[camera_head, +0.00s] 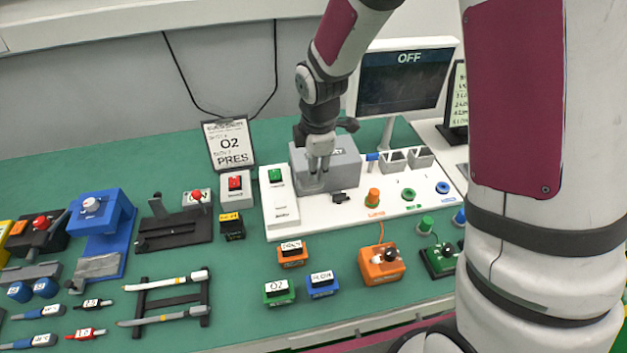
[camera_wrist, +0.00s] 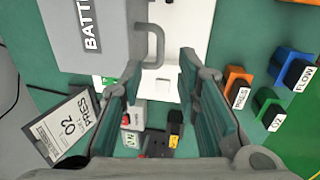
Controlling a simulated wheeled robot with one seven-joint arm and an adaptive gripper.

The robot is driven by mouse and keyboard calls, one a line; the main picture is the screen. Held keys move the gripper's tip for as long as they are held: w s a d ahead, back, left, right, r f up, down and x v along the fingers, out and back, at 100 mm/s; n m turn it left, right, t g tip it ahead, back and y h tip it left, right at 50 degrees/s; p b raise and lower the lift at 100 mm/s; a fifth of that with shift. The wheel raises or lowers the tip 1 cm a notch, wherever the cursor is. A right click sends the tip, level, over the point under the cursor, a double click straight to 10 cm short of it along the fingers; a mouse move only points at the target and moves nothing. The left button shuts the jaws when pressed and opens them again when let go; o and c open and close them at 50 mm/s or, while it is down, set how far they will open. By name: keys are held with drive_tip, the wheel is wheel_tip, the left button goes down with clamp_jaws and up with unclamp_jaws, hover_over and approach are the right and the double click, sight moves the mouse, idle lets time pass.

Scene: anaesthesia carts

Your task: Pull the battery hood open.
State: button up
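The battery hood is a grey box (camera_head: 345,168) on the white panel (camera_head: 290,222), below the monitor. In the wrist view the hood (camera_wrist: 88,30) fills the upper left, with part of its "BATT" label showing. It sits down on the panel and looks closed. Its grey loop handle (camera_wrist: 160,45) sticks out from its side toward the gap between my fingertips. My gripper (camera_head: 318,168) is at the hood's front left part. In the wrist view my gripper (camera_wrist: 160,70) is open with nothing between the fingers. I cannot tell whether a finger touches the handle.
A monitor reading OFF (camera_head: 400,75) stands behind the panel. Orange (camera_head: 373,198), green and blue knobs or ports lie right of the hood. An O2 PRES sign (camera_head: 230,143) and a red-button box (camera_head: 236,188) stand to the left. Small labelled blocks (camera_head: 291,253) sit in front.

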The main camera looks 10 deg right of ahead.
sight(314, 188)
drive_tip(key=f, duration=0.4)
drive_tip(key=w+f, duration=0.1)
drive_tip(key=f, duration=0.2)
drive_tip(key=shift+w, duration=0.1)
clamp_jaws()
